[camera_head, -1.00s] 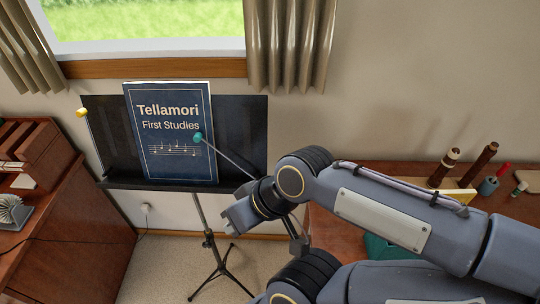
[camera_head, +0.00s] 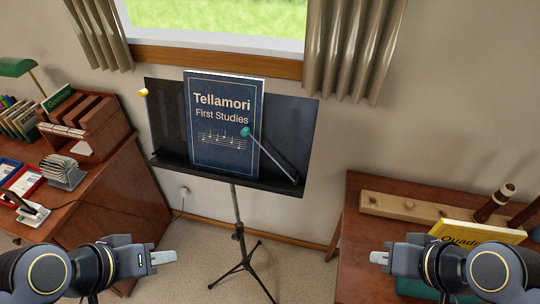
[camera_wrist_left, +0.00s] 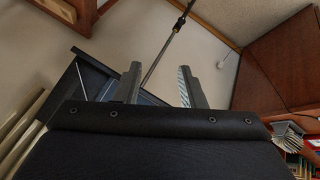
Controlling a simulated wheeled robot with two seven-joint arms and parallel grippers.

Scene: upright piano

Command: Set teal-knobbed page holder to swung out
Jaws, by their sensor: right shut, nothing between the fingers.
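The teal-knobbed page holder (camera_head: 270,154) is a thin rod at the right of the black music stand (camera_head: 292,115). Its rod slants up and left from the stand's lower right ledge, and its teal knob (camera_head: 245,131) lies over the right part of the blue book "Tellamori First Studies" (camera_head: 225,95). My left gripper (camera_head: 165,257) is at the lower left, well apart from the stand. The left wrist view shows its two fingers (camera_wrist_left: 158,87) spread and empty, with the stand beyond. My right gripper (camera_head: 378,257) is shut and empty at the lower right, away from the holder.
A yellow-knobbed holder (camera_head: 143,93) stands at the stand's left edge. A desk (camera_head: 110,205) with sorters and papers is at the left. A brown table (camera_head: 365,210) with a wooden rack (camera_head: 400,207) and yellow book (camera_head: 470,232) is at the right. Floor around the stand's tripod is clear.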

